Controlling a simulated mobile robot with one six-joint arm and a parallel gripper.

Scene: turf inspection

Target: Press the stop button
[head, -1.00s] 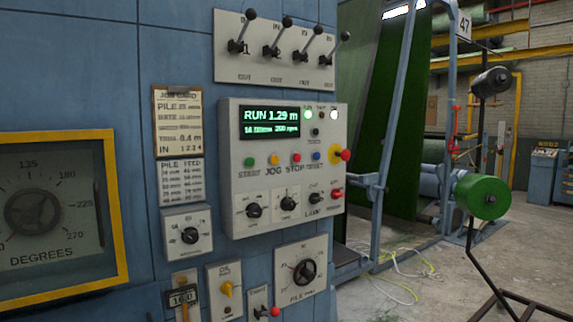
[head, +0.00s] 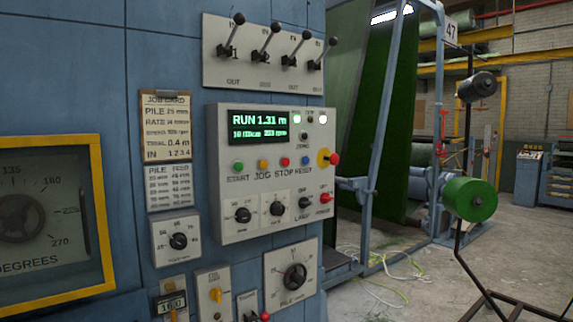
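The control panel (head: 228,190) is a pale grey box on the blue machine wall, near the middle of the head view. Its display (head: 270,128) reads RUN 1.31 m in green. Below the display is a row of small buttons. The red stop button (head: 285,162) sits above the word STOP, between the amber jog button (head: 262,164) and the blue reset button (head: 305,160). The green start button (head: 238,166) is at the left of the row. A larger red knob on a yellow base (head: 324,158) is at the panel's right edge. My gripper is not in view.
A lever panel (head: 225,72) is above, with several black levers. A yellow-framed degrees dial (head: 104,190) is at left, and a pile knob panel (head: 292,272) is below. Blue frame posts, green turf (head: 385,120) and a green roll (head: 470,199) are at right. Cables lie on the floor.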

